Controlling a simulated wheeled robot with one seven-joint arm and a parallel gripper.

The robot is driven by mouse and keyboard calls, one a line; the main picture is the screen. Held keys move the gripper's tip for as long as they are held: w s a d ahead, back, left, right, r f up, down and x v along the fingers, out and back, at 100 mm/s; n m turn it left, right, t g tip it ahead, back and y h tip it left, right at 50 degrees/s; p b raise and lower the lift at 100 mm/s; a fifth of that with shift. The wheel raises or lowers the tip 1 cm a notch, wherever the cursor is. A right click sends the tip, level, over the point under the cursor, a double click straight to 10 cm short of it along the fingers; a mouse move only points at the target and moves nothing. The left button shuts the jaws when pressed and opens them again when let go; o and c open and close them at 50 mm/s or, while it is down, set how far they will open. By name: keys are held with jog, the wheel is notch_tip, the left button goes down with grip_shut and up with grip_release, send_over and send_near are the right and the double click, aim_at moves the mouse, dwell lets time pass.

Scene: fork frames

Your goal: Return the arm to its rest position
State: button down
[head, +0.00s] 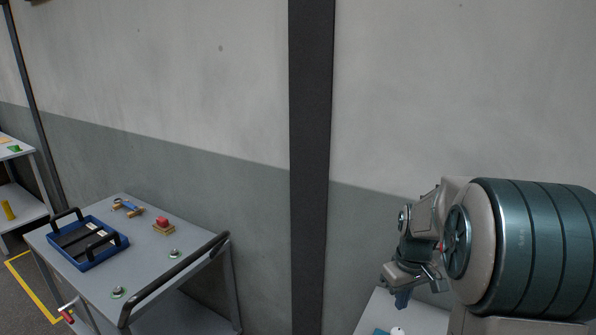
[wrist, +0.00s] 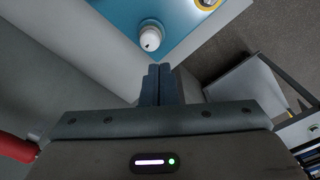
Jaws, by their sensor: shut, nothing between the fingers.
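My gripper (wrist: 158,84) is shut and empty in the wrist view, its two dark fingers together. In the head view my gripper (head: 402,300) is at the lower right, pointing down beside my large teal arm link. It is above a pale table (head: 428,318), apart from the things on it. A white round object (wrist: 151,36) stands on a blue surface (wrist: 185,18) just beyond the fingertips in the wrist view.
A grey cart (head: 185,275) with a black handle (head: 170,283) stands at the lower left. It bears a blue tray (head: 120,238), a red-topped block (head: 163,222) and small round pieces. A dark pillar (head: 311,150) runs up the wall. A shelf (head: 30,212) is at the far left.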

jog(key=s+a+r+m+t, duration=0.1)
jog(key=s+a+r, duration=0.1)
jog(key=s+a, duration=0.2)
jog(key=s+a+r+m+t, duration=0.1)
jog(key=s+a, duration=0.3)
jog(key=s, duration=0.4)
jog(key=s+a+r+m+t+b, duration=0.1)
jog(key=s+a+r, duration=0.2)
jog(key=s, duration=0.3)
jog(key=shift+a+r, duration=0.35)
jog(key=shift+a, duration=0.05)
dwell(0.5)
